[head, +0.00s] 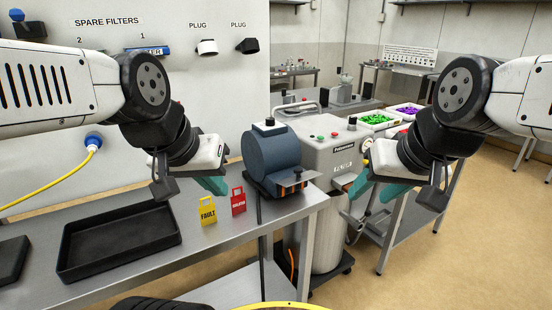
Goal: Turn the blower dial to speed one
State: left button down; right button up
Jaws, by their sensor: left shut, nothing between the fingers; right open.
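I cannot make out for certain which part is the blower dial. My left gripper (214,184) is shut and empty, above the bench left of the drum and near the tags. My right gripper (374,190) is open in front of the cabinet's right side and hides part of it. Neither gripper visibly holds anything.
A yellow tag (208,212) and a red tag (238,201) stand on the bench (130,285). A black tray (120,240) lies to the left. Bins of green pieces (376,118) and purple pieces (408,109) stand behind my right arm.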

aim_at(270, 122)
jog(key=i+l+u, duration=0.15)
jog(key=i+u, duration=0.25)
jog(key=i+l+u, duration=0.4)
jog(key=k+j, duration=0.05)
jog(key=j, duration=0.05)
